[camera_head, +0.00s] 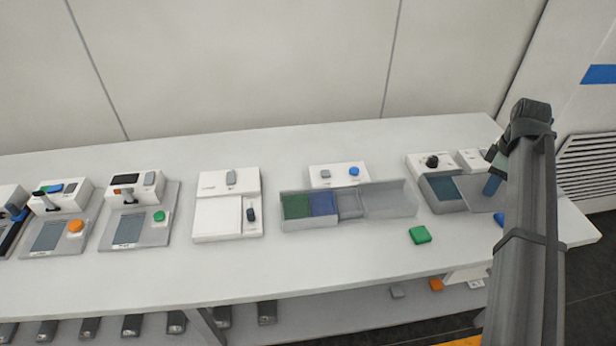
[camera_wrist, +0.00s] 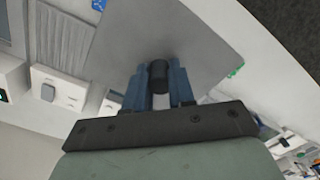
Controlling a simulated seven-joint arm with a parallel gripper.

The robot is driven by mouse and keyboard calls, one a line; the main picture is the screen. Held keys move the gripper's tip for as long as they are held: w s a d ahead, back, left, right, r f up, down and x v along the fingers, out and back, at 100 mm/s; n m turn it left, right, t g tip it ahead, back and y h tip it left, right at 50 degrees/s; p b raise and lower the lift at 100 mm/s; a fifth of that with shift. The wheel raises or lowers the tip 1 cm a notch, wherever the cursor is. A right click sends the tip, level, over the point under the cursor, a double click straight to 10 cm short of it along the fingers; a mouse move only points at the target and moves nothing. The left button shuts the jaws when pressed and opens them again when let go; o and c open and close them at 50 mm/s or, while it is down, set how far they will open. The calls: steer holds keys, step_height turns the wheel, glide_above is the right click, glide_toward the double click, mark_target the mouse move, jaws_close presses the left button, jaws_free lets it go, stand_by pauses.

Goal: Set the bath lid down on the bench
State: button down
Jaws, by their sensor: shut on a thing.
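The bath lid is a flat grey plate with a black knob; in the wrist view the lid (camera_wrist: 170,35) fills the upper middle. My gripper (camera_wrist: 159,82) has its two blue-grey fingers on either side of the knob (camera_wrist: 158,73), shut on it. In the head view the bath (camera_head: 445,190), a box with a teal inside, stands at the right of the white bench (camera_head: 330,270). The lid (camera_head: 480,198) shows just right of the bath, partly hidden by my arm, as is my gripper (camera_head: 493,178). I cannot tell whether the lid touches the bench.
A green block (camera_head: 419,235) lies on the bench in front of the bath. A blue piece (camera_head: 499,219) is partly behind my arm. A compartment tray (camera_head: 385,210) and several devices stand to the left. The bench's front middle is clear. A wall grille (camera_head: 588,170) is at right.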

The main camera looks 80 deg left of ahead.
mark_target(490, 206)
steer(key=shift+n, duration=0.3)
steer(key=s+d, duration=0.1)
steer(key=s+d+f, duration=0.1)
steer(key=d, duration=0.1)
steer(key=s+d, duration=0.1)
steer(key=d, duration=0.1)
steer(key=shift+f, duration=0.2)
steer(key=shift+w+a, duration=0.2)
steer(key=shift+f, duration=5)
steer(key=shift+f, duration=0.1)
steer(key=c, duration=1)
jaws_free()
steer(key=shift+o, duration=0.2)
step_height(490, 206, up, 12)
steer(key=shift+r, duration=0.15)
